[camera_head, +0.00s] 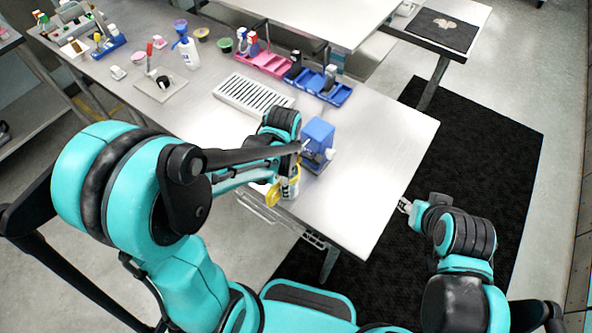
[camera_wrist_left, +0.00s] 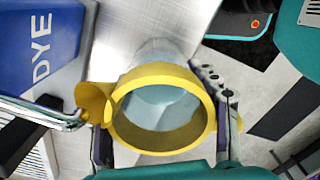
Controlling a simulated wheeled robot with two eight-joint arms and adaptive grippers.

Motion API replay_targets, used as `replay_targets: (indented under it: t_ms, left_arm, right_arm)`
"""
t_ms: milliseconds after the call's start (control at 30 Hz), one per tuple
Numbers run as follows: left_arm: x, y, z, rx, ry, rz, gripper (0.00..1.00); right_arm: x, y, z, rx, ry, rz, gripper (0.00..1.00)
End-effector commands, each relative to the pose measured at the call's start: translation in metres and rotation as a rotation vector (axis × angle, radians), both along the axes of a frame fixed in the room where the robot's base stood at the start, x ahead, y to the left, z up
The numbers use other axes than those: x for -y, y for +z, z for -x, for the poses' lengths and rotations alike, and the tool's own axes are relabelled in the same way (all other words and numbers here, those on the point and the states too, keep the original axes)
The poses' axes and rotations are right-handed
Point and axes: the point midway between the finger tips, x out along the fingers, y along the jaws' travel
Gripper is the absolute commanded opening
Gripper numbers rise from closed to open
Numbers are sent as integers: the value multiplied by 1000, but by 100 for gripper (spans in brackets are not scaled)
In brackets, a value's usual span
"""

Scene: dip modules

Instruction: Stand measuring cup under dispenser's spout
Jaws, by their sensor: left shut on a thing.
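The measuring cup has a yellow rim (camera_wrist_left: 160,149) and a clear body, and shows small in the head view (camera_head: 294,186). My left gripper (camera_wrist_left: 165,143) is shut on the cup, with one finger on each side of it. The blue dispenser (camera_head: 317,134) stands on the table near its right end; its side marked DYE shows in the left wrist view (camera_wrist_left: 50,35). Its metal spout (camera_wrist_left: 38,112) ends beside the cup's yellow pouring lip (camera_wrist_left: 93,103), outside the cup's opening in that view. My right gripper (camera_head: 404,205) is off the table's right edge, its fingers too small to read.
A white slotted rack (camera_head: 252,94) lies behind my left arm. Pink (camera_head: 262,62) and blue (camera_head: 333,94) trays with bottles stand at the table's back edge. The table (camera_head: 375,170) is clear to the right of the dispenser. A black mat (camera_head: 480,150) covers the floor beyond.

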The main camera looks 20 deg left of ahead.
Motion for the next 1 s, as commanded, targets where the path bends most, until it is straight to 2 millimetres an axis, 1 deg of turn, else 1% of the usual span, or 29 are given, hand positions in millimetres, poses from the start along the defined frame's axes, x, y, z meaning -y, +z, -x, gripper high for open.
replay_targets:
  t_ms: [167,300,367,433,633,767,800,867,900,1000]
  left_arm:
    - [5,0,-14,0,-1,0,29]
    - [14,-1,-37,0,-2,0,29]
    - [17,-1,-45,0,-1,0,29]
    - [16,-7,-44,0,0,0,29]
    - [16,-6,-44,0,0,0,29]
    - [16,-10,-44,0,0,0,29]
    - [16,-11,-44,0,0,0,63]
    - [16,-10,-44,0,0,0,79]
    - [16,-9,-43,0,0,0,81]
    - [16,-9,-44,0,0,0,81]
  right_arm:
    - [0,-2,0,0,0,0,40]
    - [0,-4,0,0,0,0,40]
    - [0,-5,0,0,0,0,40]
    - [0,-10,0,0,0,0,40]
    - [0,-8,0,0,0,0,40]
    - [0,-12,0,0,0,0,40]
    - [0,-12,0,0,0,0,40]
    - [0,-11,0,0,0,0,40]
    - [0,-11,0,0,0,0,40]
    - [0,-11,0,0,0,0,40]
